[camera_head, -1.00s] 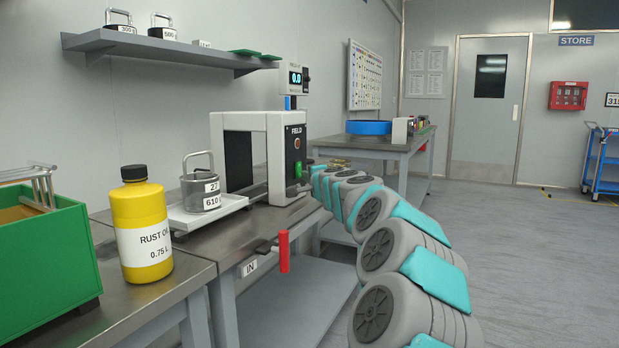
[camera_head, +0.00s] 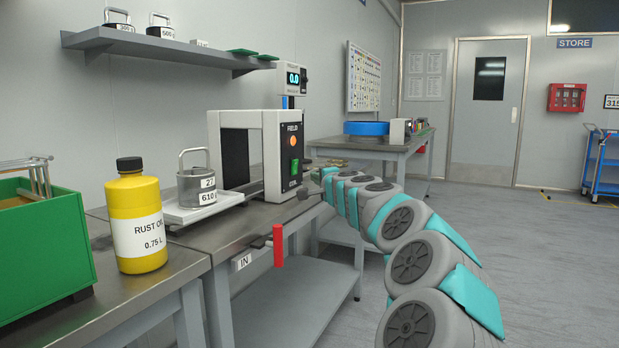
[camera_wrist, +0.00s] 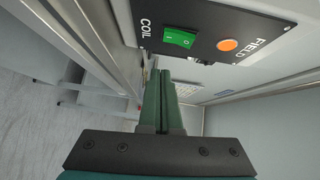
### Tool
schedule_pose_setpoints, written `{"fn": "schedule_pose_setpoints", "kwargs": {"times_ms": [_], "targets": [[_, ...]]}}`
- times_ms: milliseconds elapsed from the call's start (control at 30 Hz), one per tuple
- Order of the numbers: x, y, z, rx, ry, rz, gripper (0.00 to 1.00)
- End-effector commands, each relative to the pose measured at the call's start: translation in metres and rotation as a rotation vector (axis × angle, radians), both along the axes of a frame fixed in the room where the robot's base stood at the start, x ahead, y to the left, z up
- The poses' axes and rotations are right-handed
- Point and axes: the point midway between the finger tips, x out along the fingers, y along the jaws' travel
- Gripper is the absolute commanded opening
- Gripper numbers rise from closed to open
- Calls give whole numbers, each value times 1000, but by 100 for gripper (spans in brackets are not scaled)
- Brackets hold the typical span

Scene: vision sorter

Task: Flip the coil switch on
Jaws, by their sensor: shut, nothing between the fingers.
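The coil switch is a green rocker marked I and O (camera_wrist: 180,38), beside the word COIL on a black panel. It also shows in the head view (camera_head: 294,166) on the front of the white frame. The round FIELD lamp (camera_wrist: 228,44) glows orange; it also shows in the head view (camera_head: 293,141). My gripper (camera_wrist: 158,73) is shut and empty, its green fingers below the panel in the wrist view, apart from the switch. I cannot tell clearly which rocker side is pressed.
A weight with a handle (camera_head: 196,184) stands on a white tray (camera_head: 190,216) left of the frame (camera_head: 215,130). A yellow bottle (camera_head: 136,205), green crate (camera_head: 45,250) and red handle (camera_head: 278,246) are nearer. The floor (camera_head: 540,270) at right is open.

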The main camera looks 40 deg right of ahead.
Motion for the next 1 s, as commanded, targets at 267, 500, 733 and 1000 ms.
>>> {"fn": "schedule_pose_setpoints", "kwargs": {"times_ms": [267, 500, 733, 1000], "targets": [[-35, 19, -3, 0, -2, 3, 0], [-63, 32, -6, 0, 0, 3, 0], [-76, 37, -8, 1, 1, 3, 0], [-77, 38, -8, 1, 1, 2, 0]]}}
